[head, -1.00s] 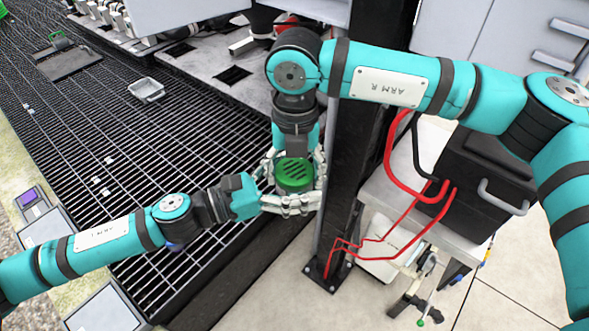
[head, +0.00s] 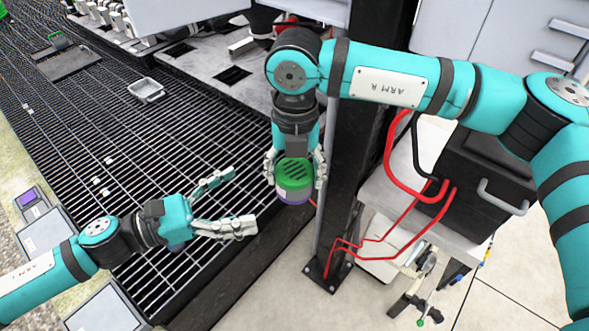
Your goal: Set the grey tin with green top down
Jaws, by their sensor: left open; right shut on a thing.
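The grey tin with green top (head: 294,181) is in the head view near the middle, above the front edge of the black grating. Its green slotted lid faces up, and a purple band shows on its grey side. My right gripper (head: 294,165) is shut on the tin, with a finger on either side of it. My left gripper (head: 232,202) is open and empty, to the left of the tin and apart from it, over the grating. The tin's underside is hidden.
The black grating (head: 190,130) has wide clear room left of the tin. A small grey tray (head: 147,90) lies on it. A dark post (head: 345,170) stands close right of the tin. A black box with red hoses (head: 480,180) is further right.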

